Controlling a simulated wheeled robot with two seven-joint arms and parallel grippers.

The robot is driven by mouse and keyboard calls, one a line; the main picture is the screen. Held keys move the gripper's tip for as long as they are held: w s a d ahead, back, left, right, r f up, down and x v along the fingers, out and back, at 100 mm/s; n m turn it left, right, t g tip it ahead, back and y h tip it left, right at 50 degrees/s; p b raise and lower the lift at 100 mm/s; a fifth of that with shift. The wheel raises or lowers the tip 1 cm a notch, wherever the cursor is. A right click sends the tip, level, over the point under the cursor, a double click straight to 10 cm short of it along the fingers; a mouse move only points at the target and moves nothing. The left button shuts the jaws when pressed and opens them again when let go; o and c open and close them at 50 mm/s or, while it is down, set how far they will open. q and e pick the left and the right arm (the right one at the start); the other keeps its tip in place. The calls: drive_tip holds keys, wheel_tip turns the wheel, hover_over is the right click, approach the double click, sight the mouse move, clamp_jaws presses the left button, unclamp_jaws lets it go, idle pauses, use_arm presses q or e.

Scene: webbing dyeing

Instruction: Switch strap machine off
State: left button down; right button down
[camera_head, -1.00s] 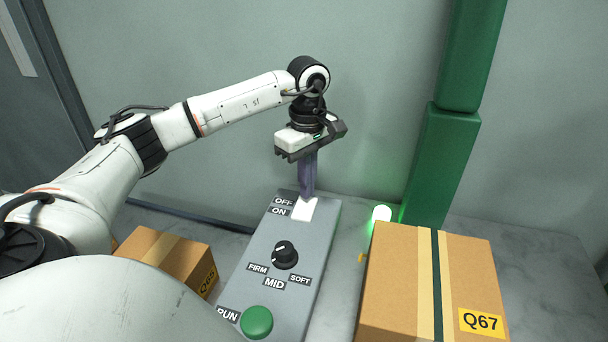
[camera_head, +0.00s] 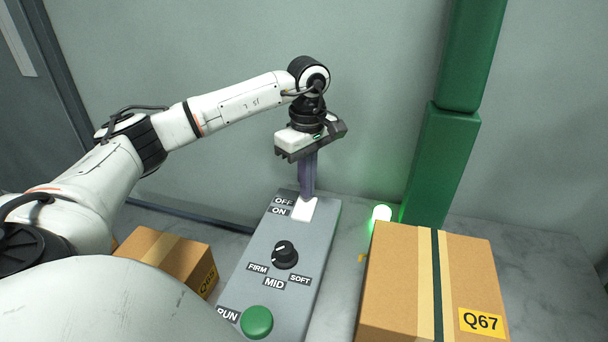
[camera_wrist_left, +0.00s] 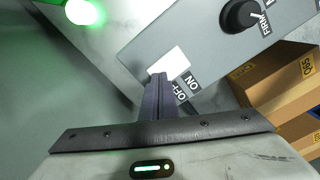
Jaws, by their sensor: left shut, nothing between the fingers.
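The grey control panel (camera_head: 298,285) carries a white rocker switch (camera_head: 304,209) at its far end, with OFF and ON labels beside it. The switch also shows in the left wrist view (camera_wrist_left: 170,62). My left gripper (camera_head: 307,194) is shut and empty, pointing down at the OFF end of the switch. In the left wrist view its fingertips (camera_wrist_left: 158,77) meet or overlap the switch edge; whether they touch cannot be told. A lamp (camera_head: 381,213) right of the panel glows green. My right gripper is not in view.
A black knob (camera_head: 285,254) with FIRM, MID and SOFT labels and a green RUN button (camera_head: 257,322) sit nearer on the panel. A box marked Q67 (camera_head: 397,290) stands right, another box (camera_head: 165,262) left. A green post (camera_head: 440,165) rises behind.

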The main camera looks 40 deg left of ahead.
use_arm(q)
drive_tip(key=shift+f+b, duration=0.4)
drive_tip(key=shift+f, duration=0.4)
wheel_tip(320, 180, up, 7)
drive_tip(key=p, duration=0.6)
idle(0.4)
idle(0.5)
